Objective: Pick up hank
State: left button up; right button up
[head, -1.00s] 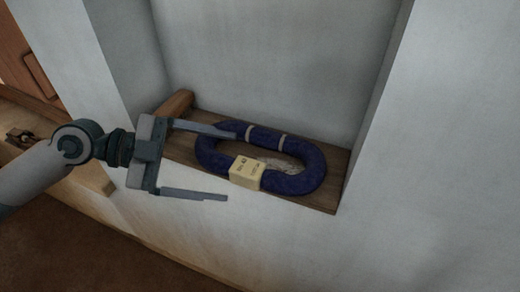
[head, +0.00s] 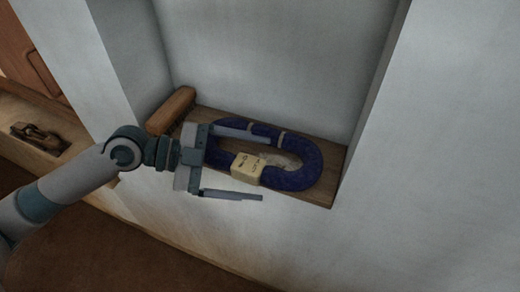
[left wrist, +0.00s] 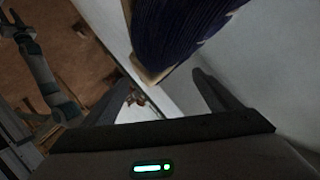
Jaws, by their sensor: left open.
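The hank (head: 302,178) is a dark blue oval ring of yarn with pale ties and a cream label (head: 247,167) at its near side. It lies on a wooden shelf board in a wall niche. My left gripper (head: 268,166) is open, its two fingers apart and pointing right. In the head view, the upper finger overlaps the left end of the hank and the lower finger is in front of the shelf's near edge. In the left wrist view the hank (left wrist: 180,25) fills the top, beyond the fingers.
The niche shelf (head: 318,197) is bounded by white walls (head: 440,150). A brown wooden brush-like block (head: 171,110) lies at the shelf's left end. A wooden tool (head: 38,138) lies on a ledge at the far left.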

aim_at(271, 170)
pick_arm(q)
jog(key=shift+d+p, duration=1.4)
jog(key=shift+p+x, duration=0.5)
jog(key=shift+x, duration=0.4)
jog(key=shift+d+f, duration=0.25)
jog(key=shift+d, duration=0.05)
jog(key=c, duration=1.6)
